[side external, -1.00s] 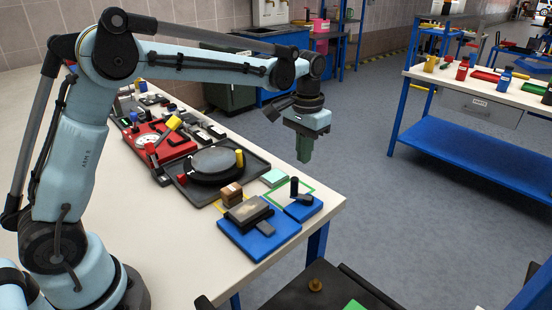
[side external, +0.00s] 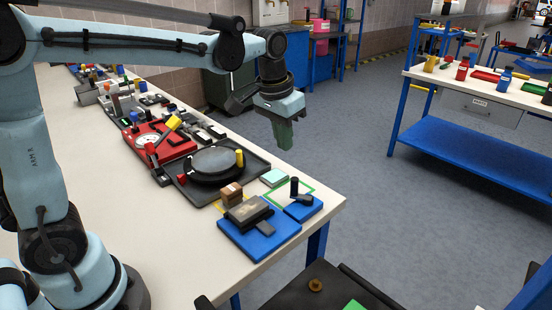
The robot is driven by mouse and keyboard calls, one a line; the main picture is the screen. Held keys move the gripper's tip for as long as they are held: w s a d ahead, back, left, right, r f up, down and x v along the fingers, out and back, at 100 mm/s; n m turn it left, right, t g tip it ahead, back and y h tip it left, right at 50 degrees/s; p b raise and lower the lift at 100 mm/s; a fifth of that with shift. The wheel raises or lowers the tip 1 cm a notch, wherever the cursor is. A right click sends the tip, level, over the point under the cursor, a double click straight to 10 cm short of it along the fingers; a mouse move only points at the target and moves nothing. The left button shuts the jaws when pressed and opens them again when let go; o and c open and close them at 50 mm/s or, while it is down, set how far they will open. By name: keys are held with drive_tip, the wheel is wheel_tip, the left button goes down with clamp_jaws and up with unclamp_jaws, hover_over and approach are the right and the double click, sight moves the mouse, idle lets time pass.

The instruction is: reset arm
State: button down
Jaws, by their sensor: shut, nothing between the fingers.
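My gripper (side external: 284,135) hangs from the end of my arm, with its dark green fingers pointing down and shut on nothing. It is in the air above and beyond the far edge of the bench (side external: 150,262), apart from everything on it. A blue base with a dark block on it (side external: 258,228) sits near the bench's right end. A smaller blue base with a black upright post (side external: 303,207) stands beside it, by a green outline. My arm stretches across the upper left of the view.
A dark tray with a round grey disc (side external: 214,161) and a red unit with a dial (side external: 158,143) lie along the bench. A brown block (side external: 232,195) and a pale green block (side external: 274,178) lie nearby. A blue-framed table (side external: 480,165) stands across open floor.

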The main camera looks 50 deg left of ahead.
drive_tip(key=s+f+t, duration=0.1)
drive_tip(key=s+t, duration=0.1)
drive_tip(key=s, duration=0.4)
drive_tip(key=s+a+f+t, duration=0.1)
drive_tip(key=s+f+t, duration=0.1)
drive_tip(key=s, duration=0.5)
drive_tip(key=shift+a+f+t, duration=0.15)
drive_tip(key=shift+t, duration=0.35)
